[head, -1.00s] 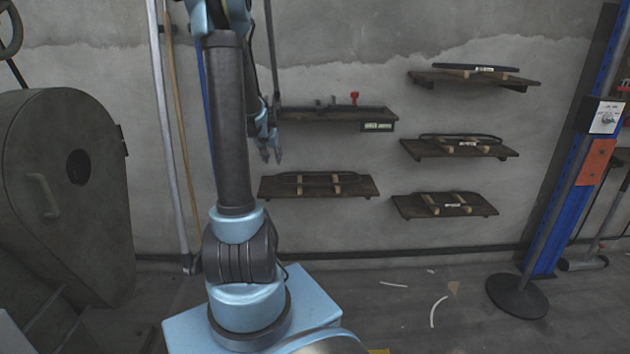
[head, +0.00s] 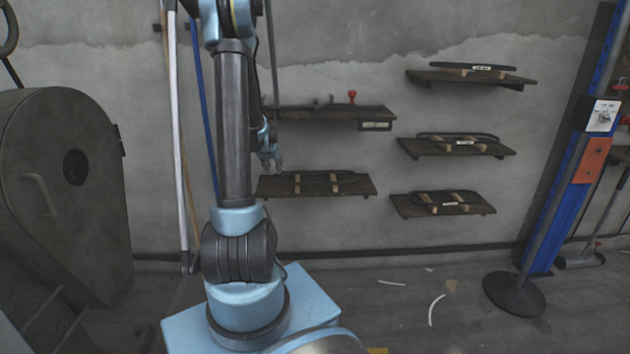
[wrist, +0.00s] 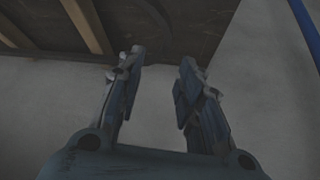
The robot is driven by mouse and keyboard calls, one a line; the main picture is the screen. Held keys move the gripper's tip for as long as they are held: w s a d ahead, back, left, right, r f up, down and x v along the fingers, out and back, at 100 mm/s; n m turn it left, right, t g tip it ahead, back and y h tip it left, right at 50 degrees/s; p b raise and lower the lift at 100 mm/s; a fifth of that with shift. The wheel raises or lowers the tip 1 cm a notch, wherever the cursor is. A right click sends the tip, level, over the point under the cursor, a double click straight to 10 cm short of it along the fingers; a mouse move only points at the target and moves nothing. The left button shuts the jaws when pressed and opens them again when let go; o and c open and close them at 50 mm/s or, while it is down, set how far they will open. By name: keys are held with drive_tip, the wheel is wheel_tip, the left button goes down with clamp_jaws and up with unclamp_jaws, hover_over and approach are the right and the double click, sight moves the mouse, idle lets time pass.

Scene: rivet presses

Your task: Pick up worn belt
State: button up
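Dark belts lie on wooden blocks on several wall shelves in the head view; I cannot tell for sure which is the worn belt. A thin dark belt (head: 318,174) lies over two blocks on the lower left shelf (head: 357,187). My gripper (head: 270,160) is just above the left end of this shelf in the head view, partly hidden by my arm. In the wrist view my gripper (wrist: 161,60) is open and empty.
The upper left shelf (head: 335,113) carries a red-handled tool (head: 351,97). Three belt shelves hang on the right, the topmost being one shelf (head: 470,77). A blue post (head: 570,190) stands at the right, a dark machine housing (head: 60,180) at the left. Floor below the shelves is mostly clear.

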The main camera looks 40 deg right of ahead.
sight(275, 175)
drive_tip(key=shift+x, duration=1.95)
drive_tip(key=shift+a, duration=0.1)
